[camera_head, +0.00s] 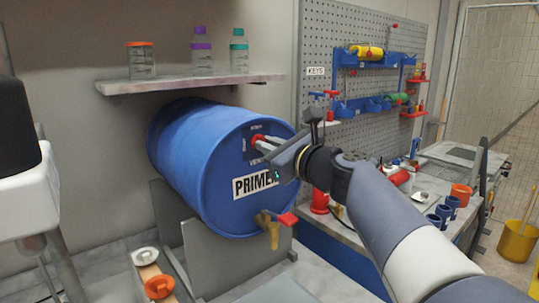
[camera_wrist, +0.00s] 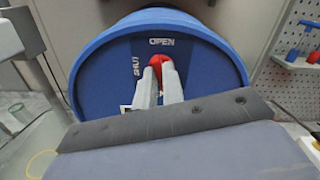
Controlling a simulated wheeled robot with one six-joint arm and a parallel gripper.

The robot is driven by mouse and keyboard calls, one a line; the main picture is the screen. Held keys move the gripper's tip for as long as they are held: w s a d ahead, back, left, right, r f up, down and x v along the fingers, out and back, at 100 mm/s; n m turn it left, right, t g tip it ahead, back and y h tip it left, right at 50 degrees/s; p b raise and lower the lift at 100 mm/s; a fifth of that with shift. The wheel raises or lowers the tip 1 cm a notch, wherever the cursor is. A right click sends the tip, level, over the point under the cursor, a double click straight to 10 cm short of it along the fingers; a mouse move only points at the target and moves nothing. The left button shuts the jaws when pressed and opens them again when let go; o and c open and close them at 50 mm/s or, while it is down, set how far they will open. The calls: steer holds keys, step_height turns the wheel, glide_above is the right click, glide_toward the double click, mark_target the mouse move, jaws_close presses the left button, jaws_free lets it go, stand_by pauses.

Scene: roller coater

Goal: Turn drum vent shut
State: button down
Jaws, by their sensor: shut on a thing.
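The blue drum (camera_head: 212,172) lies on its side on a grey cradle, its end marked PRIMER facing right. The red drum vent (camera_wrist: 160,61) is high on that end. In the wrist view it sits under the word OPEN (camera_wrist: 161,41), with SHUT (camera_wrist: 135,66) to its left. My gripper (camera_head: 262,143) reaches the vent from the right and is shut on it. The two fingers, also in the wrist view (camera_wrist: 158,78), cover much of the vent, so its exact angle is hard to tell. A brass tap with a red handle (camera_head: 274,226) is at the drum's lower edge.
A shelf (camera_head: 180,83) with several bottles is above the drum. A pegboard (camera_head: 345,95) with tools stands behind. A bench with blue cups (camera_head: 445,210) is at right. An orange-capped item (camera_head: 159,287) lies in front of the drum.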

steer(key=shift+s+a+f+n+b, duration=0.1)
steer(key=shift+f+n+b, duration=0.1)
steer(key=shift+n+b, duration=2.95)
steer(key=shift+f+n+b, duration=0.15)
steer(key=shift+n+b, duration=2.2)
steer(key=shift+n, duration=1.5)
steer(key=c, duration=1.5)
jaws_free()
steer(key=shift+r, duration=0.1)
steer(key=b+v, duration=0.1)
steer(key=v, duration=0.9)
steer(key=shift+s+d+b, duration=0.25)
steer(key=shift+s+b, duration=0.1)
